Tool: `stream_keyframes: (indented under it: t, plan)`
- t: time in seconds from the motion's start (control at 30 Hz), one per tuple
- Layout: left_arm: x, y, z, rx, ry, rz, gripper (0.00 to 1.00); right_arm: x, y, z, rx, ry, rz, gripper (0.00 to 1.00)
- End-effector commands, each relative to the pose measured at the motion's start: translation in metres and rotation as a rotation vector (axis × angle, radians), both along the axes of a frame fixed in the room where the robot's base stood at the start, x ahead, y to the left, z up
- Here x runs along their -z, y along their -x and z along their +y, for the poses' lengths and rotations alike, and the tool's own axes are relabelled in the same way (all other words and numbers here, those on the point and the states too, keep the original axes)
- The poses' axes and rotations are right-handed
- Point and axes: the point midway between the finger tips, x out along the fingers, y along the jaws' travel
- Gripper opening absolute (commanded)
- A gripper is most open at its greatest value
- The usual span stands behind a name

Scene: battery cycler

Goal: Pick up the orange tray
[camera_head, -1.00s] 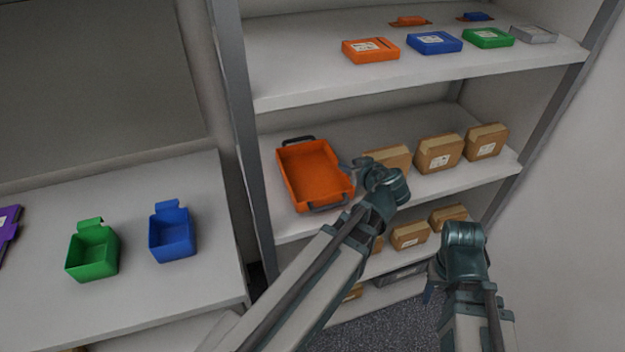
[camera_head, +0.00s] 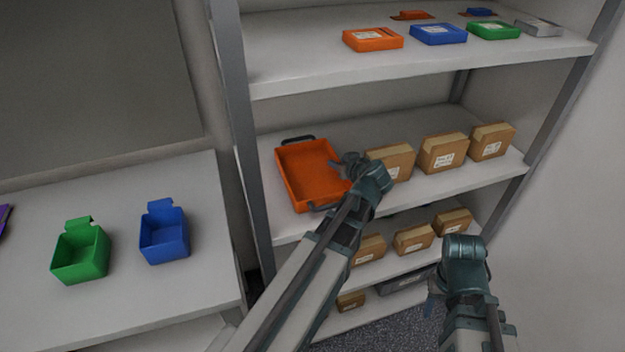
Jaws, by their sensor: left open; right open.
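The orange tray (camera_head: 312,174) lies flat on the middle shelf at its left end. It is shallow, with a dark handle at its back and another at its front. My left gripper (camera_head: 340,166) is at the tray's right side, open, with its fingers close to the right rim; I cannot tell whether they touch it. My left wrist hides part of the tray's front right corner and front handle. My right gripper (camera_head: 432,300) is low at the right, in front of the lower shelves, away from the tray. Its fingers are mostly hidden behind the wrist.
Cardboard boxes (camera_head: 444,153) stand right of the tray on the same shelf (camera_head: 290,232). Flat coloured cases (camera_head: 373,39) lie on the shelf above. A grey upright (camera_head: 240,150) is left of the tray. Green (camera_head: 82,252) and blue (camera_head: 164,236) bins stand on the left table.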

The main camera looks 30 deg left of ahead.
Motion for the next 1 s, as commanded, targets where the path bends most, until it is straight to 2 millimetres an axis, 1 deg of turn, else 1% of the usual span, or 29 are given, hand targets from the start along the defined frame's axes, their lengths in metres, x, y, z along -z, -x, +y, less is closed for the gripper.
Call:
stream_keyframes:
  t: [0.2, 0.43, 1.0]
  plan:
    - [0.0, -0.0008, 0.001, 0.001, 0.0, 0.0, 0.41, 0.0, 0.0, 0.0, 0.0, 0.0, 0.0, 0.5]
    - [0.0, -0.0007, 0.0009, 0.001, 0.0, 0.0, 0.0, 0.0, 0.0, 0.0, 0.0, 0.0, 0.0, 0.5]
    - [0.0001, -0.0006, 0.0007, 0.001, 0.0, 0.0, 0.0, 0.0, 0.0, 0.0, 0.0, 0.0, 0.0, 0.5]
